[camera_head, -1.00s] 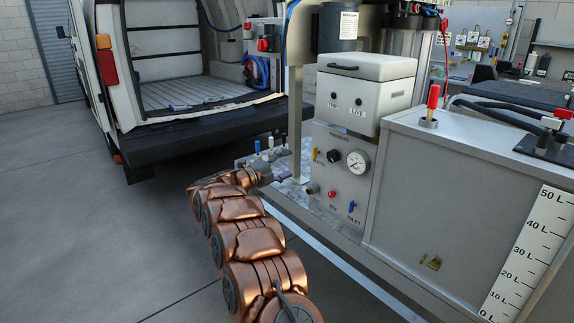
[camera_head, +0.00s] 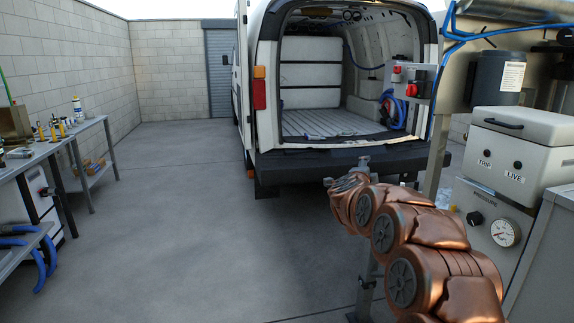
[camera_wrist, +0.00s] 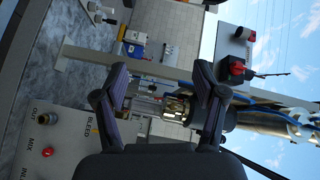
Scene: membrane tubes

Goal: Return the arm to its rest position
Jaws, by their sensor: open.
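My copper-coloured arm (camera_head: 425,250) reaches from the lower right of the head view towards the back of the van, bent along its links. My gripper is at its far end, small and partly hidden by the wrist in that view. In the wrist view my gripper (camera_wrist: 160,92) shows two dark fingers spread apart with nothing held between them. The wrist picture is turned on its side. Behind the fingers it shows a metal cylinder and the panel of the equipment stand.
A white van (camera_head: 258,75) with an open back and a dark bumper (camera_head: 310,163) stands beyond the arm. A white panel with a pressure gauge (camera_head: 505,232) and a grey-white box (camera_head: 520,140) stand close at right. A workbench (camera_head: 50,150) is at left. The concrete floor between is clear.

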